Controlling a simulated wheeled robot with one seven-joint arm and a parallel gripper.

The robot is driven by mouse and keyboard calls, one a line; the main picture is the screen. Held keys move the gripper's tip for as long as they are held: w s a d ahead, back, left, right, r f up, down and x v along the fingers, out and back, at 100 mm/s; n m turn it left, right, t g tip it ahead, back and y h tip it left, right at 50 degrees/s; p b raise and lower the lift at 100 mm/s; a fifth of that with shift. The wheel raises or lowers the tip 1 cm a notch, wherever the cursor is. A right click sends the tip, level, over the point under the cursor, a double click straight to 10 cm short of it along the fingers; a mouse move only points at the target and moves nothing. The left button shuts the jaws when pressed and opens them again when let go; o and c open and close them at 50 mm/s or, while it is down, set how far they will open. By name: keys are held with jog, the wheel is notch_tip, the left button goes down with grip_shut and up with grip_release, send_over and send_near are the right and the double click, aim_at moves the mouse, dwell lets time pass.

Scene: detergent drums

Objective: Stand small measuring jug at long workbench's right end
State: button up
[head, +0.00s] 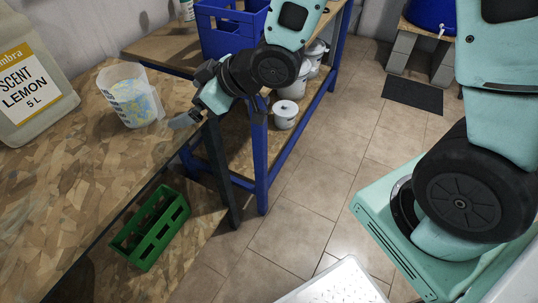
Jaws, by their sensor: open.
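A small clear measuring jug (131,96) with blue and yellow markings stands upright on the chipboard top of the long workbench (75,175), near the bench's far edge. Its handle side faces right, toward my gripper. My gripper (181,119) is at the right of the jug, close to the bench edge, with its fingers pointing left and down. It is open and holds nothing that I can see. The gap between fingers and jug is small, and I cannot tell whether they touch.
A large lemon detergent canister (30,85) stands left of the jug. A green crate (150,228) is below the bench edge. A blue crate (228,28) sits on a blue-framed bench behind, with white tubs (286,113) beneath. Tiled floor (310,185) is clear at centre.

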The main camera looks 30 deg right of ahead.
jog(key=s+d+r+m+g+h, duration=0.1)
jog(key=s+d+g+h, duration=0.1)
jog(key=s, duration=0.9)
jog(key=s+d+r+m+g+h, duration=0.1)
jog(key=s+g+h, duration=0.4)
jog(key=s, duration=0.7)
jog(key=shift+d+r+m+g, duration=0.3)
jog(key=shift+d+g, duration=0.1)
jog(key=shift+d, duration=0.45)
jog(key=shift+s, duration=0.1)
